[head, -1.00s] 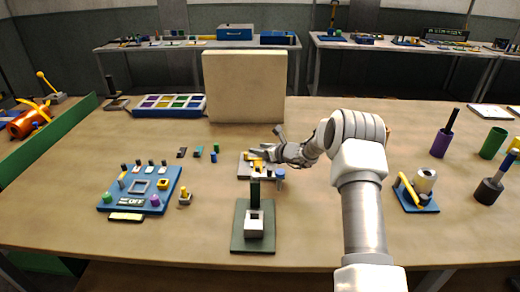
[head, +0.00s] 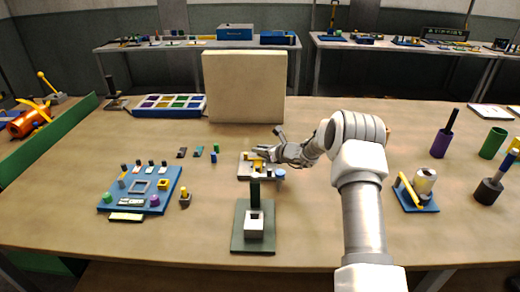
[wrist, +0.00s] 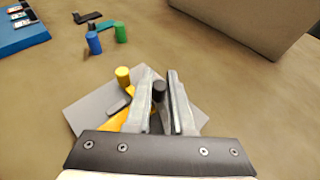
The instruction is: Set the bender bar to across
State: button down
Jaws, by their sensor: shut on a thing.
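The bender is a light grey plate (wrist: 88,112) with a yellow peg (wrist: 123,76), a yellow bar (wrist: 115,123) and a small grey piece (wrist: 118,103). In the wrist view my gripper (wrist: 160,88) is over the plate, its fingers closed around an upright black knob (wrist: 159,91). The fingers and palm hide the knob's base and part of the bar, so I cannot tell the bar's full angle. In the head view the plate (head: 243,170) lies mid-table, with my gripper (head: 262,153) low over its far side.
A green stand with a pale block (head: 255,226) is in front of the plate. A large beige box (head: 243,87) stands behind. Blue (wrist: 93,42) and green (wrist: 120,32) pegs stand to the left. A blue control panel (head: 140,190) is farther left. Bare table lies between.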

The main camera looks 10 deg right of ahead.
jog(key=shift+s+a+n+g+y+p, duration=0.1)
jog(key=shift+s+n+g+y+p, duration=0.15)
jog(key=shift+n+g+y+p, duration=0.35)
jog(key=shift+s+a+n+g+y+b, duration=0.1)
jog(key=shift+s+n+g+y+b, duration=0.1)
jog(key=shift+n+g+y, duration=0.25)
jog(key=shift+s+a+n+g+y+b, duration=0.15)
jog(key=shift+n+g+y, duration=0.15)
jog(key=shift+n, duration=0.25)
jog(key=shift+s+f+n+g+y+b, duration=0.15)
jog(key=shift+s+n+g+y+b, duration=0.15)
jog(key=shift+n+g+y+b, duration=0.4)
jog(key=shift+s+a+n+g+y, duration=0.15)
jog(key=shift+s+n+g+y, duration=0.1)
jog(key=shift+n+g, duration=0.35)
jog(key=c, duration=0.8)
grip_release()
